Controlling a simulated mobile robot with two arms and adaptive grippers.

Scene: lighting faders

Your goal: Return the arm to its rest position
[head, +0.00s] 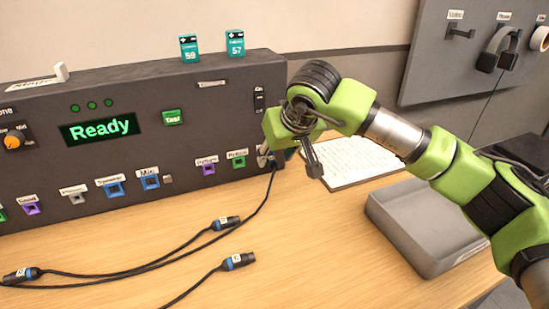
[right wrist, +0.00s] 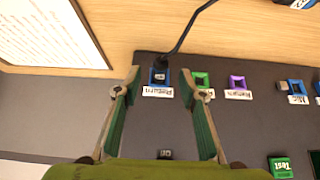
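My right arm, green with black and silver joints, reaches in from the right in the head view. Its gripper (head: 290,157) is at the right end of the dark panel (head: 100,160). In the right wrist view the gripper (right wrist: 160,76) has its two fingers spread apart, one on each side of a blue socket (right wrist: 158,78) labelled Return. A dark cable (right wrist: 185,35) runs into that socket; the fingers do not appear to touch the plug. My left gripper is in neither view.
The panel's screen (head: 98,129) reads Ready. Loose cable plugs (head: 226,223) lie on the wooden table (head: 330,260). A grey tray (head: 415,235) and a printed sheet (head: 350,160) lie under my right arm. A grey board (head: 450,60) with hooks stands behind.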

